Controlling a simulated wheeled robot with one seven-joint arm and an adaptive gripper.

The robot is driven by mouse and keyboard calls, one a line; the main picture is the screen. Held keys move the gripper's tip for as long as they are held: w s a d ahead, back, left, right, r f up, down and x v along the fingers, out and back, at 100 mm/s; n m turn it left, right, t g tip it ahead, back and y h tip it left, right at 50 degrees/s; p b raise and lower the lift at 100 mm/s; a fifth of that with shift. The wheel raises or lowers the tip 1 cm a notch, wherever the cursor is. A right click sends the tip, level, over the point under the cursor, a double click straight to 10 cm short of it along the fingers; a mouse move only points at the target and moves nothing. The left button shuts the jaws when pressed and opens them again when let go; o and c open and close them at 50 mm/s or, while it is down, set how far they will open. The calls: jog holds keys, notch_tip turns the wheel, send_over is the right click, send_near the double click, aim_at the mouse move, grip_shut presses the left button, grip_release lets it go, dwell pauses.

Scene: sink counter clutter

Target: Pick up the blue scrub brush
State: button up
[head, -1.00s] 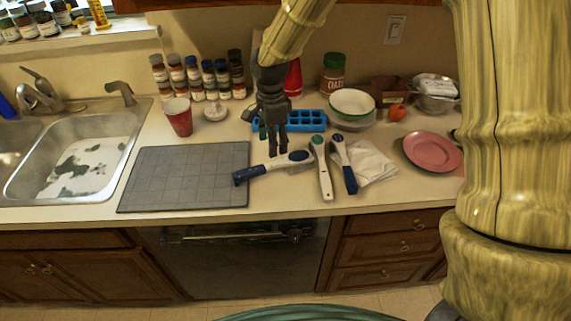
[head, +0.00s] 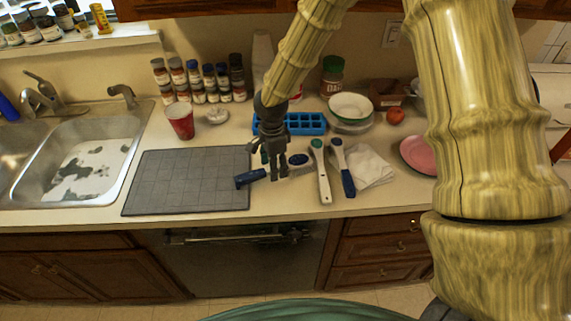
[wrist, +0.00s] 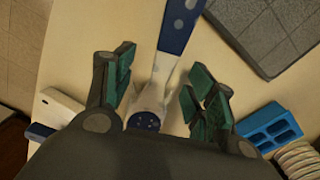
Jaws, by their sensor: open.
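The blue scrub brush (head: 251,178) lies on the counter with its blue handle toward the left, a white middle and a blue round end at right. In the wrist view the brush (wrist: 180,28) runs between my fingers, blue handle at the top and dotted blue end near the palm. My gripper (head: 279,177) points down over the brush's middle and hides part of it. In the wrist view my gripper (wrist: 158,80) is open, one green-padded finger on each side of the brush. I cannot tell whether the fingers touch the brush.
Close on the right lie a white-handled tool (head: 324,180) and a blue-handled tool (head: 347,180), beside a white cloth (head: 372,167). A grey mat (head: 180,180) lies left. A blue tray (head: 305,123) and stacked bowls (head: 350,108) stand behind.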

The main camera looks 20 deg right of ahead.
jog(key=shift+f, duration=1.05)
jog(key=c, duration=1.2)
jog(key=shift+c, duration=0.2)
jog(key=shift+r, duration=0.1)
jog(key=shift+w+r+b, duration=0.1)
jog(key=shift+r+b, duration=0.25)
jog(key=shift+r, duration=0.3)
jog(key=shift+r+b, duration=0.55)
jog(key=shift+r, duration=0.35)
jog(key=s+a+r+b, duration=0.1)
jog(key=s+a+b, duration=0.1)
jog(key=s, duration=0.6)
jog(key=s+a+b, duration=0.1)
jog(key=s+b, duration=0.2)
jog(key=s, duration=0.4)
jog(key=shift+s+a+r, duration=0.35)
jog(key=shift+r, duration=0.05)
